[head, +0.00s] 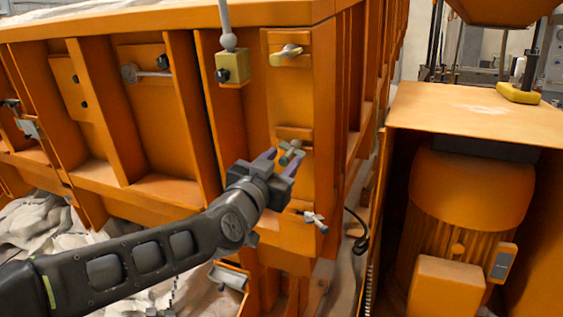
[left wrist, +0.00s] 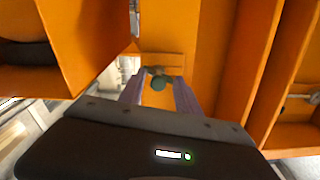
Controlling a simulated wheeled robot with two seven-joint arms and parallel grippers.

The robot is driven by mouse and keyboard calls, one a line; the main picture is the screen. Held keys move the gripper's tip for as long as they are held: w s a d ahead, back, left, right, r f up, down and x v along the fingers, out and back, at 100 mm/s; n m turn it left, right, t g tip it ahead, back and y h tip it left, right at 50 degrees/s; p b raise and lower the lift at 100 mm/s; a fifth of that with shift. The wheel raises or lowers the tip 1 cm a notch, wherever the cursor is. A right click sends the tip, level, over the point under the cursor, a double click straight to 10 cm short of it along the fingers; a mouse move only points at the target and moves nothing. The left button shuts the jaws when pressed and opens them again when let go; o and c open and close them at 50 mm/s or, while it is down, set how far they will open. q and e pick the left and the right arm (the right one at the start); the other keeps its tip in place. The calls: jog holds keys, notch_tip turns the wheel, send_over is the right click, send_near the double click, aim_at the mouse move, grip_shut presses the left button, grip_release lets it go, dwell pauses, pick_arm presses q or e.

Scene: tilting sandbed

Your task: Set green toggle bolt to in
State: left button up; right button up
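The green toggle bolt (head: 291,152) is on the orange panel at the corner of the sandbed box, and its lower part is partly hidden by my fingers. In the left wrist view its round green knob (left wrist: 159,84) shows between my two purple fingers. My left gripper (head: 281,161) is at the bolt, its fingers apart on either side of the knob. In the left wrist view the left gripper (left wrist: 160,82) shows a gap on both sides of the knob. My right gripper is in neither view.
A yellowish toggle (head: 288,53) is higher on the same panel, and a grey one (head: 314,220) is lower. A yellow block with a lever (head: 232,66) is at upper left. An orange motor housing (head: 470,200) stands at right. A black cable (head: 360,240) hangs between.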

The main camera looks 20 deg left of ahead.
pick_arm(q)
jog(key=s, duration=0.7)
jog(key=shift+s+a+f, duration=0.25)
jog(key=shift+s+a, duration=0.1)
jog(key=shift+s, duration=0.05)
dwell(0.3)
jog(key=w+d+f+n+g+h+p, duration=0.1)
jog(key=w+d+f+n+g, duration=0.15)
jog(key=f, duration=0.65)
jog(key=w+d+f+n+g, duration=0.1)
jog(key=d+f+g, duration=0.15)
jog(key=f, duration=0.65)
jog(key=s+d+f+g+p, duration=0.1)
jog(key=s+d+f+g, duration=0.1)
jog(key=f, duration=0.7)
jog(key=s+d+f+g+p, duration=0.1)
jog(key=s+f+g, duration=0.1)
jog(key=f, duration=0.8)
jog(key=s+d+f+n+g+p, duration=0.1)
jog(key=s+f+g, duration=0.3)
jog(key=s+f, duration=0.6)
jog(key=s+d+f+g+h+p, duration=0.1)
jog(key=s+d+f+g+p, duration=0.2)
jog(key=s+f, duration=0.7)
jog(key=s+g, duration=0.1)
jog(key=s, duration=0.4)
jog(key=shift+d+f+n+g+p, duration=0.3)
jog(key=shift+n+g, duration=0.05)
jog(key=shift+g, duration=0.05)
